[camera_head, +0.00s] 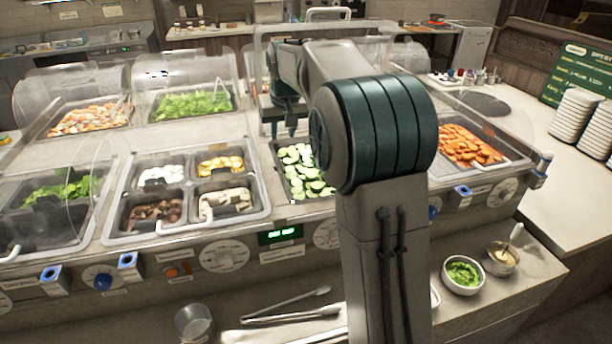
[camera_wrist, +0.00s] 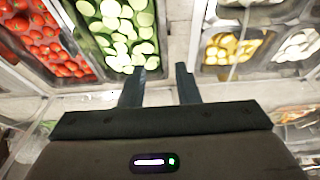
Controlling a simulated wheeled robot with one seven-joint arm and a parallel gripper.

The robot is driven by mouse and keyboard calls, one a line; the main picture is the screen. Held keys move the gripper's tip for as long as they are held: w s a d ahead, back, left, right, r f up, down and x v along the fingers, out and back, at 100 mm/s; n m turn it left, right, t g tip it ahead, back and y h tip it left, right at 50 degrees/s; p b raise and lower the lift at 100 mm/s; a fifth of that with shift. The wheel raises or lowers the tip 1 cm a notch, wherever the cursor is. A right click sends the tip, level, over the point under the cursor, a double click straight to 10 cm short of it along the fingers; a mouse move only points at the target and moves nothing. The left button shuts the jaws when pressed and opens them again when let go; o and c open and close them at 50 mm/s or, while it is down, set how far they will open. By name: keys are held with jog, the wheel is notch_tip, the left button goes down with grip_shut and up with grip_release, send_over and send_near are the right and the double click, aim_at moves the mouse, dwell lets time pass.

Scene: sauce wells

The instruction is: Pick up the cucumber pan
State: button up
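The cucumber pan (camera_head: 279,170) sits in the counter well, filled with green cucumber slices; my arm hides its right part in the head view. In the wrist view the pan (camera_wrist: 86,42) is at upper left, its far end cut off by the frame. My gripper (camera_wrist: 160,70) is open, with nothing between its two fingers. Its left fingertip shows by the pan's near right corner, and the right fingertip shows over the pale strip beside the pan. In the head view my gripper (camera_head: 283,131) is above the pan's far end, partly hidden by my arm. Contact cannot be told.
A pan of red tomatoes (camera_wrist: 42,45) lies left of the cucumbers in the wrist view. Yellow slices (camera_head: 221,165) and other small pans sit left in the head view. A clear guard (camera_head: 262,55) stands behind. Bowls (camera_head: 463,275) and tongs (camera_head: 290,314) lie in front.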

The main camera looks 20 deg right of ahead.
send_over(280, 160)
jog(key=s, duration=0.3)
notch_tip(280, 160, down, 6)
jog(key=shift+d+f+p, duration=0.1)
jog(key=shift+f+p, duration=0.1)
jog(key=shift+p, duration=0.25)
jog(key=shift+p+x, duration=0.95)
jog(key=shift+x, duration=1.8)
jog(key=shift+w, duration=0.15)
grip_shut()
jog(key=shift+r, duration=0.1)
jog(key=shift+r, duration=0.15)
